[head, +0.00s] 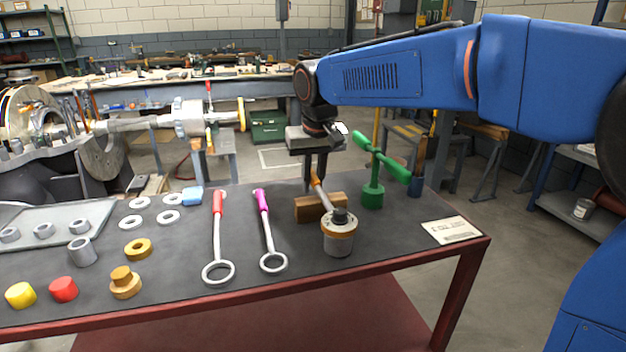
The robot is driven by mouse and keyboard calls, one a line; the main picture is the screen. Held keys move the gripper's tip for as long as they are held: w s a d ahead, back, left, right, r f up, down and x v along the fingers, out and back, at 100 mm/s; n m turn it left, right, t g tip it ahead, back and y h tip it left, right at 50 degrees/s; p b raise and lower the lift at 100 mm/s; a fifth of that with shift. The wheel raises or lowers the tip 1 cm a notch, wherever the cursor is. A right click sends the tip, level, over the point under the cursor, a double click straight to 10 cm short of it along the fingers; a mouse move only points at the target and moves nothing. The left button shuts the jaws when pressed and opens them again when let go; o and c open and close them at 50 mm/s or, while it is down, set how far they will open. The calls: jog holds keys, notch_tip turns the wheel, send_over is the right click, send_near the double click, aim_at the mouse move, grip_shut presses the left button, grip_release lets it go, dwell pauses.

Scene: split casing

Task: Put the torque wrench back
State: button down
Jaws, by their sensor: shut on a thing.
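My gripper (315,184) points down over the table and is shut on the orange handle of a wrench (319,190). The wrench's shaft slopes down and right to the top of a grey casing with a bronze flange (338,242). A dark nut-like part (342,216) sits on top of the casing. I cannot tell if the wrench head is around it or only beside it. A wrench with a red handle (218,235) and one with a magenta handle (267,230) lie flat to the left, ring ends toward the front.
A wooden block (312,209) stands just behind the casing, by the gripper. A green stand with a crossbar (373,192) rises close on the right. A printed card (452,230) lies near the right edge. Rings, caps and a tray (45,222) fill the table's left.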

jog(key=shift+f, duration=0.15)
dwell(0.5)
jog(key=c, duration=1.6)
grip_release()
jog(key=v, duration=0.2)
jog(key=w+v, duration=0.1)
jog(key=v, duration=0.3)
jog(key=shift+w+a+r, duration=0.15)
jog(key=shift+a+r, duration=0.05)
jog(key=shift+r, duration=0.35)
